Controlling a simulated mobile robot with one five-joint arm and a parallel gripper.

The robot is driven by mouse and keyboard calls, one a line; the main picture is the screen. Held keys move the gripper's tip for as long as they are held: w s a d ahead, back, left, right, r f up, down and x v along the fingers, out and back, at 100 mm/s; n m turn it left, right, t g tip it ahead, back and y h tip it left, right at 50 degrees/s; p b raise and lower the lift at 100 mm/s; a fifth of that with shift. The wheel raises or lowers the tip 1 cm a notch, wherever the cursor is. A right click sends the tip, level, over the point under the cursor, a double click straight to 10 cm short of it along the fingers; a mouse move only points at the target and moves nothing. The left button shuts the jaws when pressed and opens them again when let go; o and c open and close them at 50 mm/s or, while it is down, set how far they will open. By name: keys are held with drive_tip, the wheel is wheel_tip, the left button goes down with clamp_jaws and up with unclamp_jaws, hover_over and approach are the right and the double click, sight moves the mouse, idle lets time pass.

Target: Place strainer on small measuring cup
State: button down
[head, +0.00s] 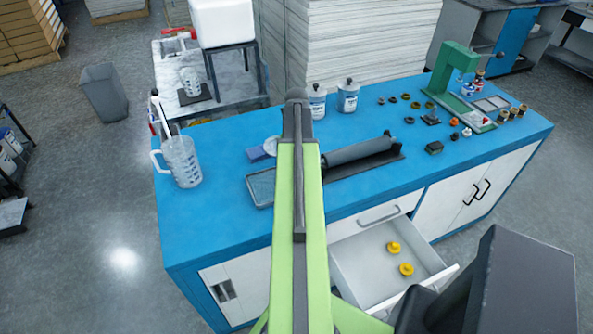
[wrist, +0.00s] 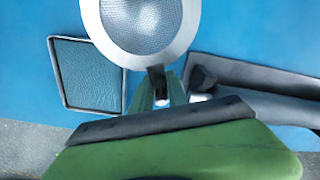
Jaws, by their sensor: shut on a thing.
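My gripper (wrist: 158,84) is shut on the handle of a strainer (wrist: 142,22), a round mesh bowl with a pale metal rim. The top of the strainer is cut off in the wrist view. In the head view only part of its rim (head: 271,146) shows, left of my arm, which hides the gripper. A clear measuring cup with a handle (head: 182,163) stands at the left end of the blue counter, left of the strainer, with tools in it. A smaller-looking clear cup (head: 190,81) stands on the marble side table; its true size is hard to judge.
A grey tray (head: 259,189) and a dark roller (head: 358,152) lie on the blue counter (head: 220,225). Two white bottles (head: 347,96) stand behind. A green press (head: 451,72) and small parts fill the right. The drawer (head: 372,283) is open in front.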

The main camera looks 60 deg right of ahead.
wheel_tip(320, 180, down, 4)
drive_tip(key=b, duration=0.4)
drive_tip(key=shift+f, duration=0.15)
drive_tip(key=shift+s+r, duration=0.1)
drive_tip(key=shift+r, duration=0.15)
drive_tip(key=shift+f, duration=0.1)
drive_tip(key=c, duration=1.3)
unclamp_jaws()
wheel_tip(320, 180, up, 12)
drive_tip(key=p, duration=1.2)
drive_tip(key=shift+r, duration=0.2)
drive_tip(key=shift+f, duration=0.1)
